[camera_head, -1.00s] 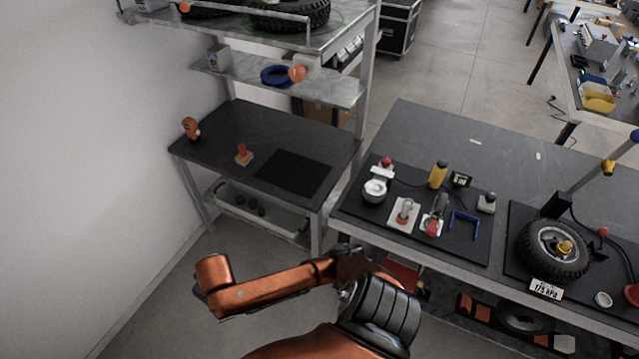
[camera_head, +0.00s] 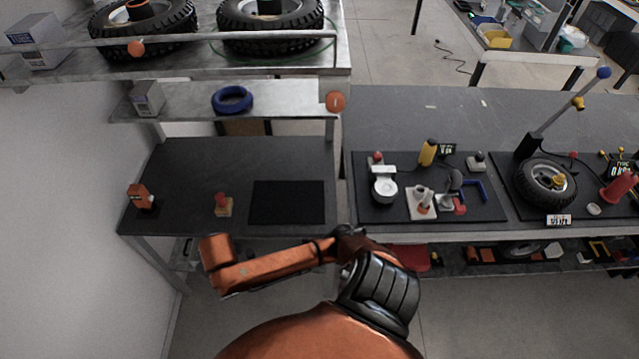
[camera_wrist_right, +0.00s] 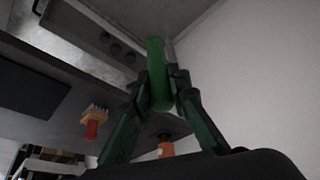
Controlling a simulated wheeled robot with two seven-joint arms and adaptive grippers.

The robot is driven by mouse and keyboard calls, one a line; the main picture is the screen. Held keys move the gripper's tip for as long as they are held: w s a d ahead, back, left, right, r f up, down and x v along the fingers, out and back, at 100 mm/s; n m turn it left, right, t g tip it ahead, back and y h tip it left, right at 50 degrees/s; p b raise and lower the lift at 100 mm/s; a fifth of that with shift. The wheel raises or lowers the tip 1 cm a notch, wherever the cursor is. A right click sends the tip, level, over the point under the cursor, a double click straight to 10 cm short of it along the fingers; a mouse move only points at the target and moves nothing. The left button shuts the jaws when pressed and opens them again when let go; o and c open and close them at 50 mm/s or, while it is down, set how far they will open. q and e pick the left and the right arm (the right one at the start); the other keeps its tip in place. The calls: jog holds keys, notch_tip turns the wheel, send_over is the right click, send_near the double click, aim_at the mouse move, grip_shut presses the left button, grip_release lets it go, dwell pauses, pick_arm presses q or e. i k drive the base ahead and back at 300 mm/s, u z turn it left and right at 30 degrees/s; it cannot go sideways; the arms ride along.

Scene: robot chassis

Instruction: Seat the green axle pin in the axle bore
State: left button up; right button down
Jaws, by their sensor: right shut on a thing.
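The green axle pin (camera_wrist_right: 157,58) shows in the right wrist view. My right gripper (camera_wrist_right: 163,88) is shut on it, with a finger on each side, and the pin stands out beyond the fingertips. The gripper and pin are clear of the dark bench (camera_wrist_right: 60,75) seen in that view. I cannot make out the axle bore in either view. My left gripper is not in view. The head view shows an orange arm of mine low in the middle, but no gripper fingers or pin.
A dark left bench (camera_head: 185,165) carries a black mat (camera_head: 287,202), a red-knobbed piece (camera_head: 222,205) and an orange piece (camera_head: 142,197). A shelf with tires (camera_head: 270,30) stands above. The right bench (camera_head: 400,110) holds several small parts and a wheel (camera_head: 547,183).

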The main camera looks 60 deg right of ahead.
aim_at(385, 194)
jog(key=z, duration=0.8)
jog(key=i, duration=0.9)
jog(key=z, duration=1)
